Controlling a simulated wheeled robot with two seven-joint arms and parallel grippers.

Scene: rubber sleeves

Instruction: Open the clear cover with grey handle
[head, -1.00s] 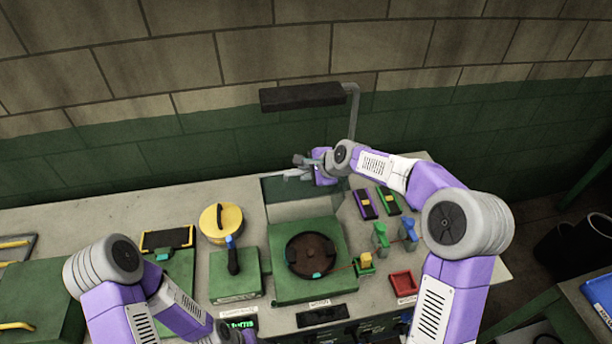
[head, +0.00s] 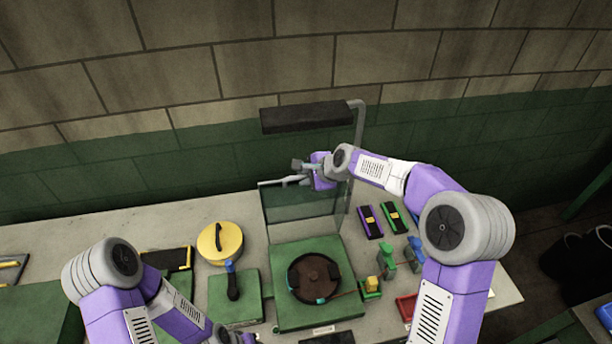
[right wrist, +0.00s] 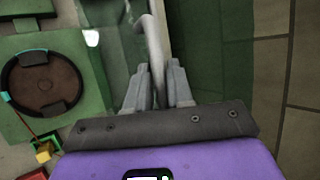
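The clear cover (head: 300,203) stands raised, close to upright, at the back of the green machine box (head: 285,322) with a round brown dish (head: 314,278). Its grey handle (head: 271,183) is at the cover's top edge; it shows in the right wrist view (right wrist: 150,35) as a curved grey bar running between the fingers. My right gripper (head: 298,178) is at this handle; in the right wrist view its fingers (right wrist: 158,75) are closed around the bar. My left gripper (head: 232,337) is low at the bottom edge, its fingers too small and cut off to read.
A dark lamp bar (head: 307,117) on a grey post hangs just above my right gripper. A yellow round pot (head: 212,248), a green lever box (head: 222,300), purple and green blocks (head: 370,222) and a red tray (head: 405,307) crowd the bench. The brick wall is close behind.

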